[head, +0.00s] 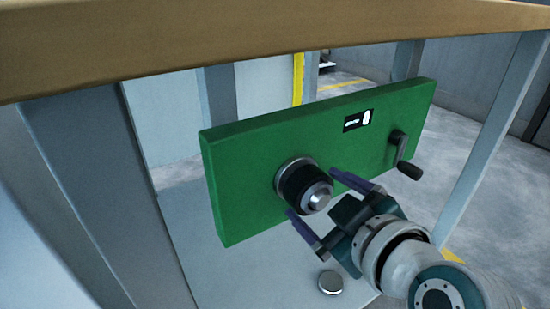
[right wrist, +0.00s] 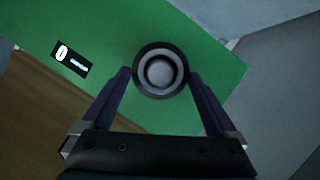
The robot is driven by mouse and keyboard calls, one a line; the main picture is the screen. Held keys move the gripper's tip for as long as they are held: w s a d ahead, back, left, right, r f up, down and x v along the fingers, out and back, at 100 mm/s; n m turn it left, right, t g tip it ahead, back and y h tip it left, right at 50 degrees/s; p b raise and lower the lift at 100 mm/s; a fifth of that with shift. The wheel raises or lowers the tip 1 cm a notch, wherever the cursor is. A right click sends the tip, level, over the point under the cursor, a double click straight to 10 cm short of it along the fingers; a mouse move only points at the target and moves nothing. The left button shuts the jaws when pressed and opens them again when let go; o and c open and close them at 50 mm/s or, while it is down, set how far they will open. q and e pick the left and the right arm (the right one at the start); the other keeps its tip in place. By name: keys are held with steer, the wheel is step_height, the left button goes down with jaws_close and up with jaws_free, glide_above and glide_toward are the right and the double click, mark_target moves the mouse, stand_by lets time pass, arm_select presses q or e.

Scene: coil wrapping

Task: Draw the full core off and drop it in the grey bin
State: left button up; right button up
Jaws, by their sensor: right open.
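A dark core (head: 297,183) sits on a silver-tipped spindle (head: 319,196) that sticks out of a green panel (head: 240,165). In the right wrist view the core (right wrist: 160,48) is a dark ring seen end-on, with the spindle's round silver end (right wrist: 160,72) in its middle. My right gripper (head: 312,192) is open, its two purple fingers pointing at the panel. In the right wrist view its fingertips (right wrist: 160,73) lie on either side of the core; I cannot tell whether they touch it. My left gripper and the grey bin are not in view.
A crank handle (head: 405,160) and a small black display (head: 357,121) are on the panel's right part. A round metal knob (head: 330,282) is below. A wooden beam (head: 250,45) crosses the top, with grey posts (head: 105,200) around. Open floor (head: 490,175) lies at right.

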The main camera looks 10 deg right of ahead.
steer(key=shift+b+x, duration=0.3)
steer(key=shift+x, duration=0.75)
jaws_close()
stand_by(0.5)
